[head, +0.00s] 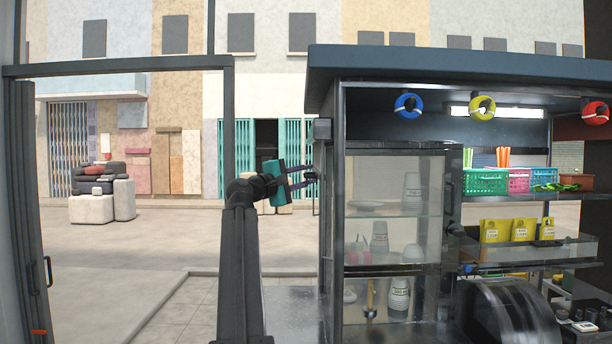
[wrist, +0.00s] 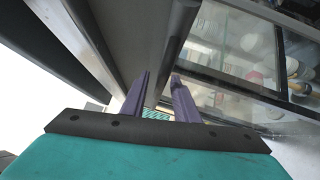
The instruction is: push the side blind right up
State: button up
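My gripper (head: 311,177) is raised at the left side of the stall, beside the glass cabinet. Its two purple fingers are spread apart, and they also show in the wrist view (wrist: 160,78). A dark rounded bar (wrist: 180,38) runs down between the fingertips there; I cannot tell whether they touch it. A plain grey panel (wrist: 135,35) lies next to the bar and may be the side blind, but I cannot be sure. In the head view the blind is seen edge-on or hidden; a small grey block (head: 322,128) sticks out under the roof's left end.
The stall roof (head: 450,64) overhangs above my gripper. The glass cabinet (head: 393,230) with cups and jars stands close on the right. Baskets (head: 485,181) and coloured rings are further right. A dark door frame (head: 120,66) is at left. Open pavement lies behind.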

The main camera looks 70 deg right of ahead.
grip_shut()
jog(key=shift+r, duration=0.15)
